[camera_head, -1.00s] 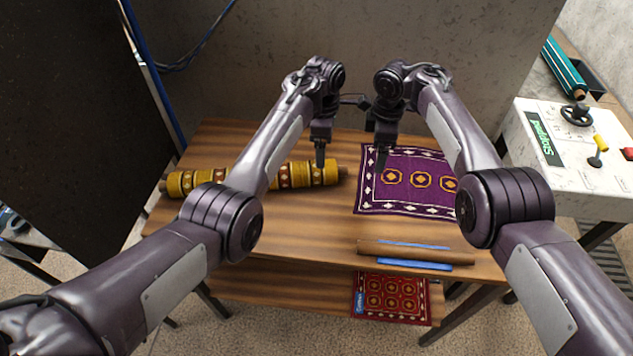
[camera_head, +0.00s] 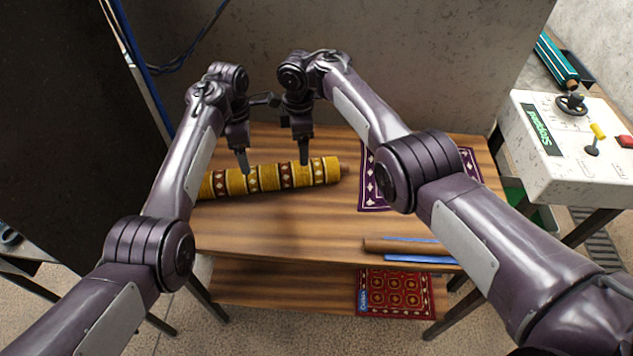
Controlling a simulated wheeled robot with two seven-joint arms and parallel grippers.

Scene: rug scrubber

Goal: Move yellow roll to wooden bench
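The yellow patterned roll (camera_head: 270,178) lies across the left part of a wooden table with a lower shelf (camera_head: 300,228); my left arm hides its left end. My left gripper (camera_head: 244,162) points down over the middle of the roll. My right gripper (camera_head: 304,152) points down over its right part. Both fingertips overlap the roll in the picture; I cannot tell whether they touch it. Each gripper's fingers appear edge-on, so their opening is not clear. Which surface is called the wooden bench is not certain from this view.
A purple rug (camera_head: 466,160), partly behind my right arm, lies on the table's right. A brown roll (camera_head: 385,246) with blue strips lies at the front edge. A red rug (camera_head: 398,292) is on the lower shelf. A white control box (camera_head: 565,160) and teal roll (camera_head: 556,60) stand right.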

